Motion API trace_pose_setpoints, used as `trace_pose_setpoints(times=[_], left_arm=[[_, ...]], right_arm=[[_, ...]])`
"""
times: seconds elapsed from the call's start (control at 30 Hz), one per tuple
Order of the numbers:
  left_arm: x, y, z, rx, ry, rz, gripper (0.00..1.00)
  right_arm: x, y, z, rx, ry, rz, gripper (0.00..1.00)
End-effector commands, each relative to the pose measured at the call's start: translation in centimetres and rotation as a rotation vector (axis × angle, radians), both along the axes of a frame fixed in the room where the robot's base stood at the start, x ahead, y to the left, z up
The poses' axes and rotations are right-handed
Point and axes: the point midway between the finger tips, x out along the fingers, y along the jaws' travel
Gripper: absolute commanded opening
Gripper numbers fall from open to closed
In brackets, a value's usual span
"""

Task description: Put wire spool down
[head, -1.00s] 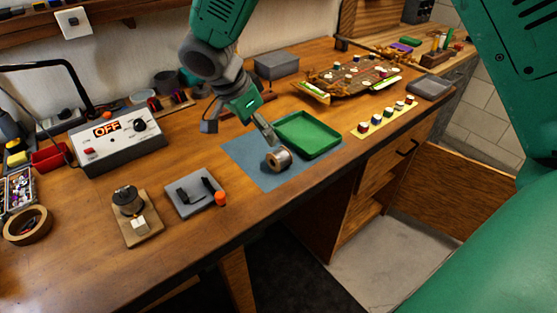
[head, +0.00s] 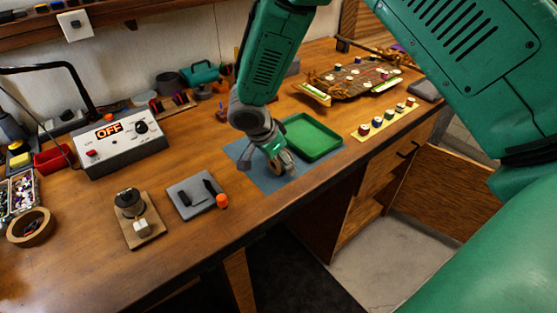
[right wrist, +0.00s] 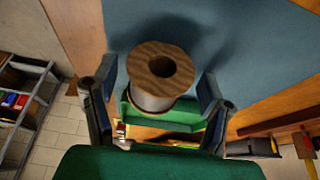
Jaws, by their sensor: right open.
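The wire spool (head: 287,162), with a wooden end and silvery winding, is at the blue mat (head: 247,166), mostly hidden by my right gripper (head: 279,158) in the head view. In the right wrist view the spool (right wrist: 163,76) shows its wooden end with a dark hole. It sits between the two spread fingers of the right gripper (right wrist: 160,92), with the blue mat (right wrist: 260,50) behind it. The right gripper is open around the spool; whether a finger touches it is unclear. My left gripper is not in view.
A green tray (head: 312,151) lies on the mat's right side. A grey pad (head: 187,205) with black tools and an orange-capped item (head: 222,201) lie to the left. The table's front edge (head: 262,215) is close.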

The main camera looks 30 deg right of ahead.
Motion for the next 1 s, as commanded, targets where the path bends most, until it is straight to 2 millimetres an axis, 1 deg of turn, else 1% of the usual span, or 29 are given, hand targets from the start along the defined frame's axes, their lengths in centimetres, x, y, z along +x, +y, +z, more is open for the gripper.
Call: trace_pose_setpoints(times=[0.17,0.2,0.27,0.3,0.33,0.37,0.43,0.47,0.63,0.73,0.87,1.0], left_arm=[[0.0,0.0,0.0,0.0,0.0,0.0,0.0],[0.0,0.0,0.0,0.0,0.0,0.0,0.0],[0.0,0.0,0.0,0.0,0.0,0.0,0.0],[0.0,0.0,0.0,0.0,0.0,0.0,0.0],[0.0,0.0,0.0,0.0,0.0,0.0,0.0],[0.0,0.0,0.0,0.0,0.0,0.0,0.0],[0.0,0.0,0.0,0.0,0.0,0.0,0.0],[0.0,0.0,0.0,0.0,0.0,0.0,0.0],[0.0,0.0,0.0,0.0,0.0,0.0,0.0],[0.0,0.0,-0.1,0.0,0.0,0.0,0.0],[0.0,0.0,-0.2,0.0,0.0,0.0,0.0],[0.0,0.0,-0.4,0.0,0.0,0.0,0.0]], right_arm=[[0.0,0.0,0.0,0.0,0.0,-0.001,0.68],[0.0,0.0,0.0,0.0,0.0,-0.001,0.64],[0.0,0.0,0.0,0.0,0.0,0.0,0.43],[0.0,0.0,0.0,0.0,0.0,0.0,0.29],[0.0,0.0,0.0,0.0,0.0,0.0,0.19],[0.0,0.0,0.0,0.0,0.0,0.0,0.12],[0.0,0.0,0.0,0.0,0.0,0.0,0.12],[0.0,0.0,0.0,0.0,0.0,0.0,0.07],[0.0,0.0,0.0,0.0,-0.001,0.0,0.07],[0.1,0.0,0.7,-0.001,-0.003,0.0,0.07],[0.1,0.0,2.9,-0.001,-0.007,0.0,0.07],[0.1,0.0,5.9,-0.001,-0.006,-0.001,0.07]])
